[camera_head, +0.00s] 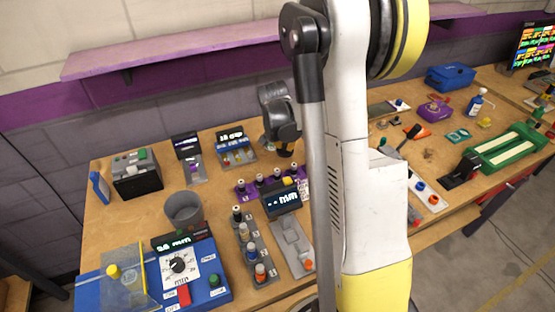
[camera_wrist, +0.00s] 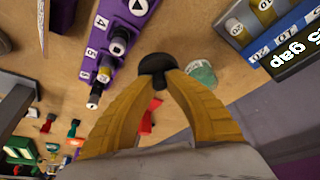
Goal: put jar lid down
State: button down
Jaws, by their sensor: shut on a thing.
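In the wrist view my gripper (camera_wrist: 157,82) has its two yellow fingers closed together on a small black rounded piece, the jar lid (camera_wrist: 155,63). The lid sits at the fingertips, and the fingers cover its lower part. Just right of the fingertips is a pale green round thing (camera_wrist: 202,74), partly behind a finger; I cannot tell whether it is the jar. In the head view my gripper (camera_head: 286,150) is over the back middle of the workbench, and the lid is too small to make out clearly.
A purple numbered rack (camera_wrist: 118,30) with bottles stands left of the fingers, and a display box (camera_wrist: 288,48) stands at the right. In the head view a grey cup (camera_head: 184,212) and a blue dial box (camera_head: 205,270) are at the left. Bare wood (camera_head: 130,222) shows near them.

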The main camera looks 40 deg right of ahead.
aim_at(280, 159)
jog(key=shift+w+a+f, duration=0.55)
jog(key=shift+w+f, duration=0.05)
jog(key=shift+w, duration=0.25)
jog(key=shift+w+f+b, duration=0.1)
jog(key=shift+f+b, duration=0.1)
jog(key=shift+b, duration=0.1)
notch_tip(280, 159, down, 4)
jog(key=shift+r+b, duration=0.1)
jog(key=shift+b, duration=0.8)
jog(key=shift+r, duration=0.1)
jog(key=c, duration=1.4)
grip_release()
jog(key=shift+c, duration=0.2)
